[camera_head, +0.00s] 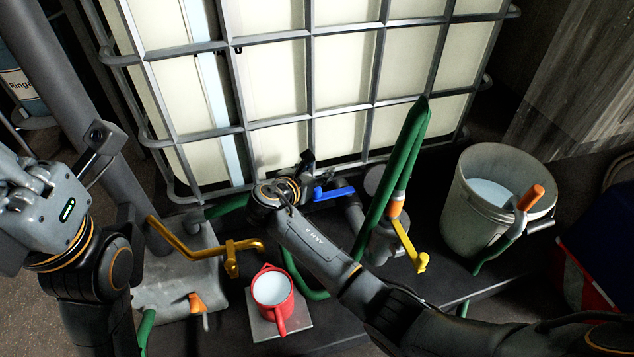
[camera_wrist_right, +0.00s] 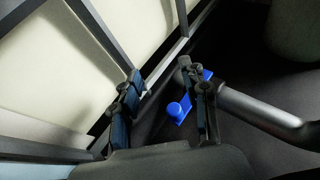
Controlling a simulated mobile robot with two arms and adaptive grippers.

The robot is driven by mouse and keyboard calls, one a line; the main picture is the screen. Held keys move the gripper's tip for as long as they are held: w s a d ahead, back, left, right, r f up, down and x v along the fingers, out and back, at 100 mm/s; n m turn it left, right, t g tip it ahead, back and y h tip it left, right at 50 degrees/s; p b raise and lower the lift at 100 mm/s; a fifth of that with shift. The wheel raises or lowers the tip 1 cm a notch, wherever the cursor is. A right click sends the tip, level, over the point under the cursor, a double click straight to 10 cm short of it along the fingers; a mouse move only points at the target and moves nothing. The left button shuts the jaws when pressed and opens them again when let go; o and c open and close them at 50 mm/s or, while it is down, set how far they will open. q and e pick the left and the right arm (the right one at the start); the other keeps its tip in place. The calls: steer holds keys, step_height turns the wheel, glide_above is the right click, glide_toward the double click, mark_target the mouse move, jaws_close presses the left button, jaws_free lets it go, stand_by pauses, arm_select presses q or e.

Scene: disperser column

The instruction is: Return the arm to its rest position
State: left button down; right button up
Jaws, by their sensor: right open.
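My right arm reaches in from the lower right in the head view. Its gripper (camera_head: 303,166) is beside a blue valve handle (camera_head: 334,193), in front of the caged tank. In the right wrist view the two fingers of this gripper (camera_wrist_right: 162,80) stand apart with nothing held. The blue handle (camera_wrist_right: 182,108) shows close to the right finger, which hides part of it; whether they touch is unclear. My left arm is at the left edge of the head view. Its gripper body (camera_head: 45,205) shows, but its fingertips cannot be made out.
The caged tank (camera_head: 340,65) fills the back. A red mug (camera_head: 272,290) with pale liquid stands below the yellow tap (camera_head: 232,258). Green hose (camera_head: 405,150) and another yellow lever (camera_head: 410,247) are beside my right forearm. A bucket (camera_head: 480,205) stands at right.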

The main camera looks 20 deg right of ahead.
steer(key=shift+r, duration=1.25)
